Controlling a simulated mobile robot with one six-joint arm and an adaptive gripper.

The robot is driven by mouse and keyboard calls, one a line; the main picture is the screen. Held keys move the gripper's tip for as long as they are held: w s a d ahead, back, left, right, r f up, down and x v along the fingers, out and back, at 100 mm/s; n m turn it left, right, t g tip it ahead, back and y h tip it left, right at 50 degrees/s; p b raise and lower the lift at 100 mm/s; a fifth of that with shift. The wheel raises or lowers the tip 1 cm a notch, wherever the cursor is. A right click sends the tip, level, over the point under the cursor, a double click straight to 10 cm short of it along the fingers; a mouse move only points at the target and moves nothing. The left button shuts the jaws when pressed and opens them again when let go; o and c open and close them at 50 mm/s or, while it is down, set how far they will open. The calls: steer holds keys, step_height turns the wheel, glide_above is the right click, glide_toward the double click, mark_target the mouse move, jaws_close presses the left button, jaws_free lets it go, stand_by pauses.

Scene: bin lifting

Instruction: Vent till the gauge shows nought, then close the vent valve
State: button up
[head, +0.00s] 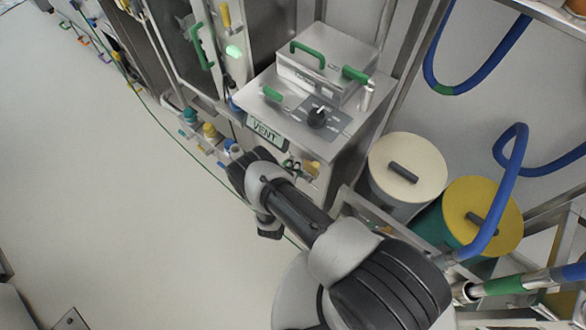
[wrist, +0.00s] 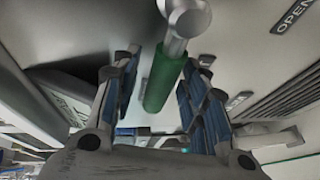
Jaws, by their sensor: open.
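In the wrist view my gripper (wrist: 161,56) is open, with its blue-lined fingers on either side of a green lever grip (wrist: 160,85). The grip hangs from a steel rod with a round end; I cannot tell whether the fingers touch it. An OPEN label (wrist: 294,14) is at the upper right. In the head view a VENT sign (head: 264,132) is on the front edge of the steel cabinet. My arm reaches below this sign, and the gripper is largely hidden there. I cannot make out the gauge or its reading in either view.
On the cabinet are a black knob (head: 317,117), a short green handle (head: 272,93) and a steel box (head: 330,65) with a green handle. A cream-lidded bin (head: 408,150) and a yellow-lidded bin (head: 484,205) stand at right. The floor at left is clear.

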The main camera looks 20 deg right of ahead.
steer(key=shift+c, duration=0.5)
jaws_close()
